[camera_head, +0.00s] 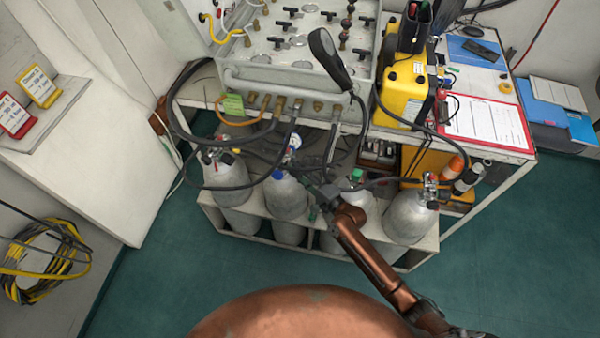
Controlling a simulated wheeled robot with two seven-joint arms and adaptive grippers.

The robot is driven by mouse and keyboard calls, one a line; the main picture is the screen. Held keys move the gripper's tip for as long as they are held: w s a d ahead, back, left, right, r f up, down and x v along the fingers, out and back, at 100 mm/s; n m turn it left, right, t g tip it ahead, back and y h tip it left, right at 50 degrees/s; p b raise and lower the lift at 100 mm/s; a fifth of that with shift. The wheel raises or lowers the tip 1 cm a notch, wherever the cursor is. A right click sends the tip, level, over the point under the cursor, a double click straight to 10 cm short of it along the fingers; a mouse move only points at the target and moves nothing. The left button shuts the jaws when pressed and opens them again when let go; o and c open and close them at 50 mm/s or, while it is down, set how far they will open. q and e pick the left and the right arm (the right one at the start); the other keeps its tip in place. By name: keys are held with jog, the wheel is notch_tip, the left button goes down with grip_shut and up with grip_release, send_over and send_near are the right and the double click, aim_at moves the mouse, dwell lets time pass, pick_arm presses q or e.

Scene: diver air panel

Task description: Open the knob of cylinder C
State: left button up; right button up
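A row of grey gas cylinders stands in a white rack (262,238) below the panel. I cannot read letters on them. The third from the left, possibly cylinder C (362,203), has a green knob (357,174) on top. The second cylinder (286,198) has a blue knob (277,175). The leftmost cylinder (226,172) and the rightmost cylinder (409,217) have red parts at their valves. My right arm comes in from the lower right. Its dark gripper (314,191) is between the second and third cylinders, left of the green knob. Its fingers are too small to judge. My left gripper is out of view.
Black hoses (178,118) hang from the white air panel (290,82) down to the cylinders. A yellow case (404,92) and a red-framed sheet (485,122) lie on the bench. A coiled yellow-black cable (45,262) is at left. The green floor (165,255) is clear at left.

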dwell(0.3)
jog(key=o, duration=1.2)
jog(key=shift+c, duration=0.2)
jog(key=v, duration=1.2)
